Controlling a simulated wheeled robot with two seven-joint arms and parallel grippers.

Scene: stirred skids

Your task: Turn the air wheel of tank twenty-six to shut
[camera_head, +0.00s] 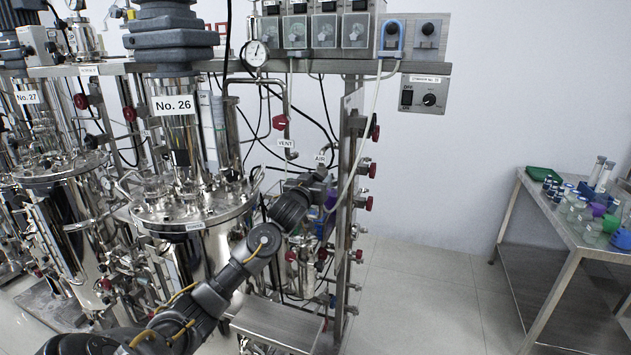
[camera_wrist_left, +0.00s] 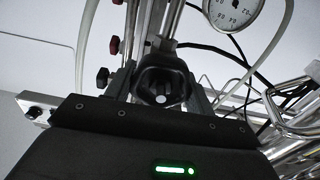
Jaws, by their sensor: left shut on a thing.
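Tank twenty-six (camera_head: 180,215) is a steel vessel labelled No. 26 in the head view. My left gripper (camera_head: 320,176) reaches across its front to the pipework on its right, just below the AIR label (camera_head: 320,157). In the left wrist view a dark wheel with a pale centre spot (camera_wrist_left: 161,76) sits between the fingers of my left gripper (camera_wrist_left: 160,88), which is shut on it. By the label beside it, this is the air wheel. In the head view the gripper and arm hide most of the wheel. My right gripper is not in view.
A red vent wheel (camera_head: 280,122) sits up and left of my gripper. A steel post (camera_head: 350,200) with several red knobs stands close on the right. A pressure gauge (camera_head: 255,52) hangs above. A steel table (camera_head: 560,235) with labware stands far right, with clear floor between.

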